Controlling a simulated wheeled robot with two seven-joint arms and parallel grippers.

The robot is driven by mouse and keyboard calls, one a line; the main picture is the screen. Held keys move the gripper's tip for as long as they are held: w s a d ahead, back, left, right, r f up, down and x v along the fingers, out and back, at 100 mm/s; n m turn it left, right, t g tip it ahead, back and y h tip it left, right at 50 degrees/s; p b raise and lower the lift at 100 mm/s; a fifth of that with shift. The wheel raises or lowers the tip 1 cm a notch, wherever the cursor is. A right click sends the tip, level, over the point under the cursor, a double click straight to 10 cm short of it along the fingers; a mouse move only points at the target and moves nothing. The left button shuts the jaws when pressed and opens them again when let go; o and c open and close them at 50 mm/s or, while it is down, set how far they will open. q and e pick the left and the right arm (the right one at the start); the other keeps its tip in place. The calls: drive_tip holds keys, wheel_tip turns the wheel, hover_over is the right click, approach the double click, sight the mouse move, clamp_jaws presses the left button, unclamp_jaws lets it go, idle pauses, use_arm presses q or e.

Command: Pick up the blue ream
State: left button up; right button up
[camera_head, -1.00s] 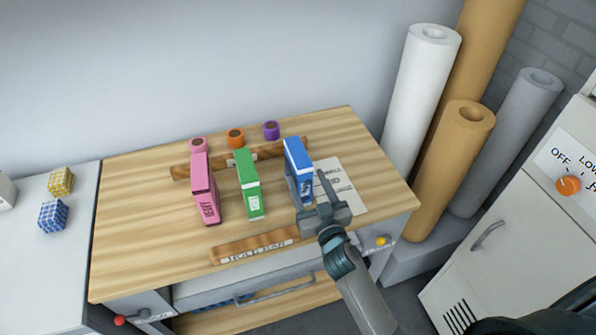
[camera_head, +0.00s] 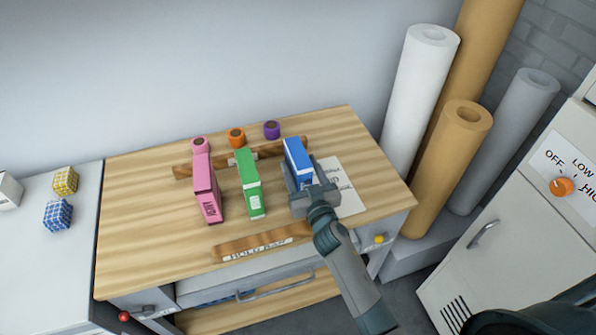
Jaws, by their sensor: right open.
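The blue ream (camera_head: 297,158) stands upright on the wooden table, the rightmost of three reams. My right gripper (camera_head: 302,179) is open at its near end, with a finger on either side of it. The gripper's body hides the lower front of the ream. I cannot tell whether the fingers touch it. My left gripper is not in view.
A green ream (camera_head: 249,183) and a pink ream (camera_head: 206,188) stand to the left. Behind are a wooden rail (camera_head: 182,172) and three small rolls. A hold bar (camera_head: 262,243) lies along the table's front. A printed sheet (camera_head: 346,196) lies to the right.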

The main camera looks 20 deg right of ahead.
sight(302, 157)
drive_tip(key=c, duration=1.4)
drive_tip(key=shift+r, duration=0.15)
clamp_jaws()
drive_tip(key=shift+r, duration=0.1)
drive_tip(key=shift+w+r, duration=0.1)
drive_tip(key=shift+r, duration=0.45)
drive_tip(key=r, duration=0.3)
drive_tip(key=shift+s+d, duration=0.2)
drive_tip(key=s+d+r+b, duration=0.2)
drive_tip(key=s+d+r, duration=0.4)
drive_tip(key=s+d, duration=0.2)
drive_tip(key=shift+r, duration=0.35)
